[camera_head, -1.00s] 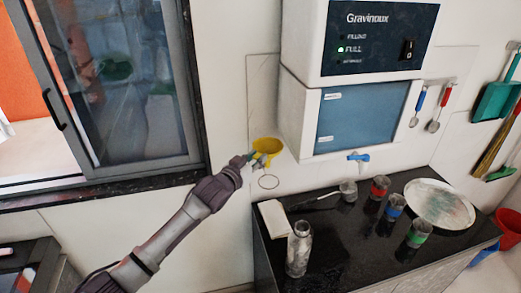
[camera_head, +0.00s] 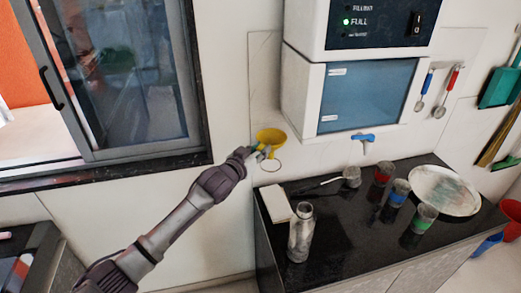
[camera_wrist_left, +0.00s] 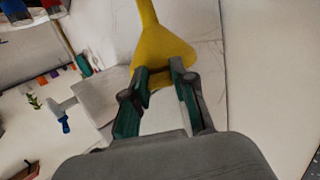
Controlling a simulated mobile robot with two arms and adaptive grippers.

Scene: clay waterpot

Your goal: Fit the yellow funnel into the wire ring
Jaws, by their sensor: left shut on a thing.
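The yellow funnel (camera_head: 271,136) is in my left gripper (camera_head: 262,152), which is shut on it. In the head view the funnel's wide mouth faces up. The left wrist view shows the yellow funnel (camera_wrist_left: 158,50) between the two fingers (camera_wrist_left: 160,82), with its spout toward the top of the picture. The thin wire ring (camera_head: 280,167) is by the white wall, just below the funnel in the head view. The funnel looks apart from the ring, and the gripper partly covers the gap. I cannot make out the ring in the wrist view. My right gripper is not in view.
A white water purifier (camera_head: 302,100) with a blue tap (camera_head: 363,137) is on the wall to the right. The black counter (camera_head: 345,235) below holds a metal bottle (camera_head: 301,235), several banded cups and a round tray (camera_head: 445,190). A window (camera_head: 140,80) is at left.

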